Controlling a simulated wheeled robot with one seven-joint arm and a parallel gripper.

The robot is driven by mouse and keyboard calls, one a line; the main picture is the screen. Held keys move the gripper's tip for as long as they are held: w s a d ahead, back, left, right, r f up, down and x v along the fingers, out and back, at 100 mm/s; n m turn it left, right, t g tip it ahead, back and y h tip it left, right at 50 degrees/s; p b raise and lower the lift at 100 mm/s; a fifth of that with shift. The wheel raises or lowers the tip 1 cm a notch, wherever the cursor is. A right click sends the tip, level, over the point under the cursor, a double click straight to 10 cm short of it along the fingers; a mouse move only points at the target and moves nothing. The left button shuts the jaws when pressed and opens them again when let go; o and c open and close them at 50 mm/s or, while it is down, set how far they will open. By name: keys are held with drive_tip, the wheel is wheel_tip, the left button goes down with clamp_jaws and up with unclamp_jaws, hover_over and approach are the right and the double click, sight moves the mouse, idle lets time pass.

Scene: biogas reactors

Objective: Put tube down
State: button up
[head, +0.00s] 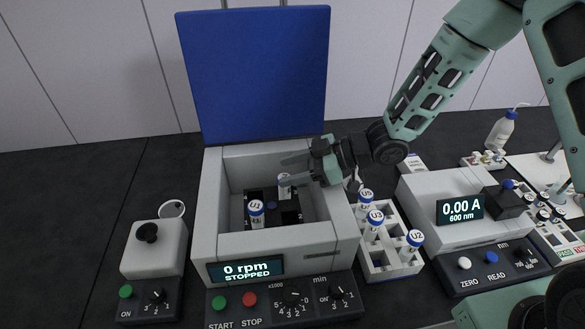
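My gripper (288,169) reaches in from the right over the open chamber of the centrifuge (213,225). Its two fingers are spread, with a visible gap between them. A white-capped tube (284,187) stands upright at the back of the dark rotor (289,217), right by the lower fingertip; I cannot tell whether they touch. Its label is not readable. A tube marked U1 (256,214) stands upright at the rotor's front left. The rotor's back right is partly hidden by the chamber wall and my gripper.
The blue lid (255,75) stands open behind. The display reads 0 rpm, stopped. To the right, a white rack (376,269) holds tubes U5, U3 and U2. Beyond it is a photometer (435,190). A small mixer (155,249) and a white ring (172,209) are at left.

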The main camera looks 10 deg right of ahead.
drive_tip(key=shift+r, duration=0.15)
drive_tip(key=d+r+m+t+h, duration=0.1)
drive_tip(key=d+r, duration=0.1)
drive_tip(key=d+r+t+h+b, duration=0.1)
drive_tip(key=d+r+h, duration=0.1)
drive_tip(key=d+r+m+t+h, duration=0.1)
drive_tip(key=d+r+h, duration=0.1)
drive_tip(key=d+r, duration=0.1)
drive_tip(key=shift+w+d+m, duration=0.1)
drive_tip(key=shift+w+m, duration=0.2)
drive_tip(key=shift+w, duration=0.1)
drive_tip(key=s+m+h, duration=0.1)
drive_tip(key=s+h, duration=0.1)
drive_tip(key=s+r+m+h, duration=0.1)
drive_tip(key=h, duration=0.1)
drive_tip(key=shift+s+t, duration=0.3)
drive_tip(key=shift+s, duration=0.1)
drive_tip(key=s+r+m+g+h, duration=0.2)
drive_tip(key=s+g, duration=0.4)
drive_tip(key=s, duration=1.6)
drive_tip(key=shift+s+a+m+h, duration=0.2)
drive_tip(key=shift+s+m+h, duration=0.2)
drive_tip(key=shift+m+h, duration=0.5)
